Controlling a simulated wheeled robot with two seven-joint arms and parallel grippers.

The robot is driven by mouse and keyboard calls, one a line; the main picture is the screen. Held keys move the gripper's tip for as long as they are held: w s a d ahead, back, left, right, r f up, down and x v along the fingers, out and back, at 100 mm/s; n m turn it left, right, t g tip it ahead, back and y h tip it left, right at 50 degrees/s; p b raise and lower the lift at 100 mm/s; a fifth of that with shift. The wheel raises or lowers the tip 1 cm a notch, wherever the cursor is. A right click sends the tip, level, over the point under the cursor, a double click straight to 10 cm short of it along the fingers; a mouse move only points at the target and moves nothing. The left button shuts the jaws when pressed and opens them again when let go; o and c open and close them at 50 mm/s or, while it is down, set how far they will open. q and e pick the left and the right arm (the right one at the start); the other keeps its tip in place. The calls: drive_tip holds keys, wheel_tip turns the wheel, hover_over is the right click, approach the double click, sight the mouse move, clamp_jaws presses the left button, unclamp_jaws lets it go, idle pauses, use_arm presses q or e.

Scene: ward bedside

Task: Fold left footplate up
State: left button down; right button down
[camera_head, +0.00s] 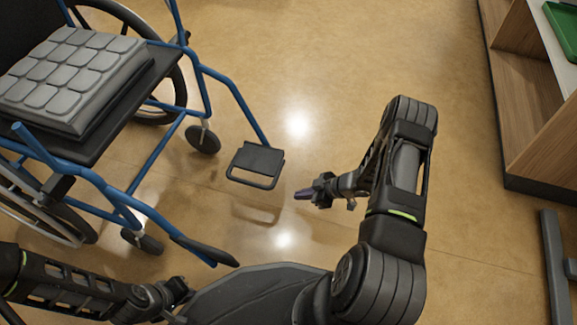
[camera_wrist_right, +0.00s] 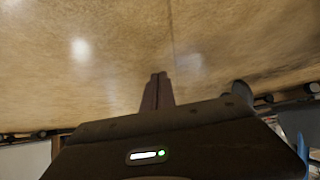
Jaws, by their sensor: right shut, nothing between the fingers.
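The wheelchair's left footplate (camera_head: 256,163) is a dark plate with a loop-shaped edge, at the end of a blue leg tube. It lies roughly flat, folded down, above the floor in the head view. My right gripper (camera_head: 305,195) is just right of it and slightly lower in the picture, apart from it. Its fingers are together and empty, which also shows in the right wrist view (camera_wrist_right: 157,91). The other footplate (camera_head: 206,251) is a narrow dark shape seen nearly edge-on. My left gripper (camera_head: 172,298) is at the bottom left; its fingers are not clear.
The blue-framed wheelchair (camera_head: 148,170) with a grey segmented cushion (camera_head: 72,75) fills the left. A wooden cabinet (camera_head: 528,100) with a green tray (camera_head: 565,25) stands at the right. The floor (camera_head: 330,80) between them is clear.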

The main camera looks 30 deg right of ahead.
drive_tip(key=shift+w+a+b, duration=0.2)
drive_tip(key=shift+w+a, duration=1.8)
drive_tip(key=shift+w, duration=0.3)
drive_tip(key=shift+w+a+b, duration=0.15)
drive_tip(key=shift+w+a, duration=1.8)
drive_tip(key=shift+w, duration=0.3)
drive_tip(key=r+p, duration=0.3)
drive_tip(key=r, duration=0.2)
drive_tip(key=r+p, duration=0.3)
drive_tip(key=r, duration=0.2)
drive_tip(key=r+p, duration=0.3)
drive_tip(key=r, duration=0.2)
drive_tip(key=shift+w+d+r, duration=0.2)
drive_tip(key=shift+d+r, duration=0.05)
drive_tip(key=shift+d, duration=0.05)
drive_tip(key=shift+w+d+r+p, duration=0.6)
drive_tip(key=shift+d+r, duration=0.1)
drive_tip(key=shift+r, duration=0.1)
drive_tip(key=shift+w+d+r+p, duration=0.15)
drive_tip(key=shift+w+d+r, duration=0.2)
drive_tip(key=shift+w+d, duration=0.2)
drive_tip(key=shift+w+d+r+p, duration=0.15)
drive_tip(key=shift+w+d+r, duration=0.2)
drive_tip(key=shift+d, duration=0.3)
